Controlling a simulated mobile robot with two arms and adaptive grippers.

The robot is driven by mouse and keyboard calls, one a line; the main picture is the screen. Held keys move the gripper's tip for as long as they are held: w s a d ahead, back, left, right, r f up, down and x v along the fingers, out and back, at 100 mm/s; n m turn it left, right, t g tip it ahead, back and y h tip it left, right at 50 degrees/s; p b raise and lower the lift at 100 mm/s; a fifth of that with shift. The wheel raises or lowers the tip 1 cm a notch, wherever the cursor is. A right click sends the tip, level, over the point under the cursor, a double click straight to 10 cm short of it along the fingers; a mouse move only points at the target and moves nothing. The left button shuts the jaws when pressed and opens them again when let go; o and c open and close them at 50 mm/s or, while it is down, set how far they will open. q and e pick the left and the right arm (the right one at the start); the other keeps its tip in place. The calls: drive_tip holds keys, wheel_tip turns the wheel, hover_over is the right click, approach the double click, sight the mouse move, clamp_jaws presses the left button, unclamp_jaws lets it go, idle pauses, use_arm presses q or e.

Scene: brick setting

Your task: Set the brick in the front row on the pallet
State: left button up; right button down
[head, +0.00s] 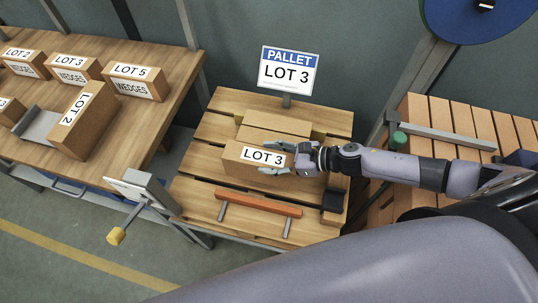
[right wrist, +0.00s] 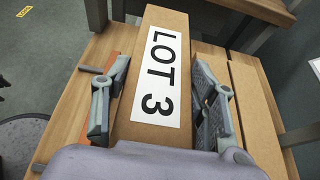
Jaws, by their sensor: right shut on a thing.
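A brown brick labelled LOT 3 (head: 241,168) is over the front part of the wooden pallet (head: 187,195), under the sign reading PALLET LOT 3 (head: 288,72). My right gripper (head: 280,162) is shut on this brick, one finger along each long side. The right wrist view shows the LOT 3 label (right wrist: 157,75) facing up between the fingers (right wrist: 158,100). I cannot tell whether the brick touches the pallet. Another brown block (head: 278,123) lies behind it, roughly parallel; it also shows at the right of the wrist view (right wrist: 250,100). My left gripper is not in view.
An orange bar (head: 258,203) with grey pegs lies along the pallet's front. A black block (head: 333,201) sits at the right front corner. A wooden table (head: 130,125) at left carries several labelled boxes, including LOT 5 (head: 134,81). A yellow-tipped handle (head: 116,236) juts out front left.

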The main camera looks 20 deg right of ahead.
drive_tip(key=shift+w+f+b, duration=0.15)
drive_tip(key=shift+f+b, duration=1.7)
drive_tip(key=shift+f, duration=0.65)
drive_tip(key=shift+f+b, duration=0.45)
drive_tip(key=shift+f, duration=0.05)
drive_tip(key=c, duration=0.9)
unclamp_jaws()
drive_tip(key=shift+c, duration=0.2)
drive_tip(key=o, duration=0.4)
drive_tip(key=shift+c, duration=0.2)
drive_tip(key=shift+f, duration=0.1)
drive_tip(key=shift+s+f, duration=0.2)
drive_tip(key=shift+s, duration=0.05)
wheel_tip(320, 180, up, 10)
drive_tip(key=shift+w+r, duration=0.1)
drive_tip(key=shift+r, duration=0.1)
